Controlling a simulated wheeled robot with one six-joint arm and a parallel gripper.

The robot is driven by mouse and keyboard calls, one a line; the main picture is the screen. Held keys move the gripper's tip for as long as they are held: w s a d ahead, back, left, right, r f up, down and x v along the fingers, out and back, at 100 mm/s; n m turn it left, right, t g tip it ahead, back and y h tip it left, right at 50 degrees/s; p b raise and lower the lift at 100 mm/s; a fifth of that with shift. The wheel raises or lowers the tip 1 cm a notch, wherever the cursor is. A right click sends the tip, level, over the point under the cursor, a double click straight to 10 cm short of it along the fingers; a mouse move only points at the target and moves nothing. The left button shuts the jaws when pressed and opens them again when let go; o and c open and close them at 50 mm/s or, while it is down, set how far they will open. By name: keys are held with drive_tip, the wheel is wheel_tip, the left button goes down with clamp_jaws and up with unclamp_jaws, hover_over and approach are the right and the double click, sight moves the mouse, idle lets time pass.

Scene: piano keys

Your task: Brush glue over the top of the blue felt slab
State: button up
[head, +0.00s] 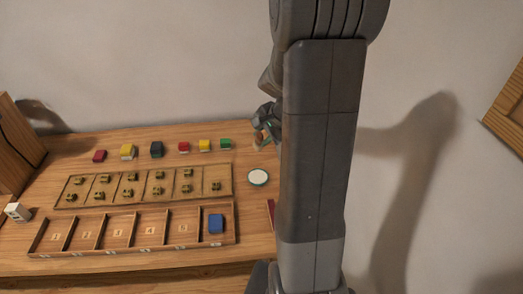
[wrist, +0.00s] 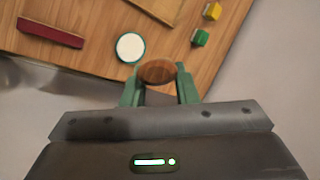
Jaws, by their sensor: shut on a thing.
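The blue felt slab (head: 216,223) lies in the rightmost compartment of the front wooden tray (head: 130,247). It is not visible in the wrist view. My gripper (wrist: 159,80) is shut on a round wooden handle (wrist: 157,71), seen end-on between the green fingers. Its lower part is hidden, so I cannot see any bristles. In the head view my gripper (head: 264,138) is above the back right of the table, partly hidden by my arm. A round pot with a white top (head: 258,177), likely the glue, stands right of the trays; it also shows in the wrist view (wrist: 130,46).
A second tray (head: 145,186) with several small brass-coloured pieces lies behind the front one. Several coloured blocks, including a green one (head: 226,143), line the back. A dark red bar (wrist: 50,32) lies near the pot. A small white block (head: 17,212) stands at left.

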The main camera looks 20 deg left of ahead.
drive_tip(key=shift+w+a+f+b, duration=0.15)
drive_tip(key=shift+w+f+b, duration=0.3)
drive_tip(key=shift+f, duration=0.05)
drive_tip(key=shift+f+b, duration=0.3)
drive_tip(key=shift+f, duration=0.1)
drive_tip(key=shift+s+f+b, duration=0.4)
drive_tip(key=shift+f+b, duration=0.15)
drive_tip(key=shift+b, duration=0.2)
wheel_tip(320, 180, down, 10)
drive_tip(key=b, duration=0.9)
drive_tip(key=shift+w, duration=0.15)
drive_tip(key=shift+f+b, duration=0.65)
drive_tip(key=shift+b, duration=0.05)
wheel_tip(320, 180, up, 7)
drive_tip(key=p, duration=0.5)
drive_tip(key=shift+p, duration=0.35)
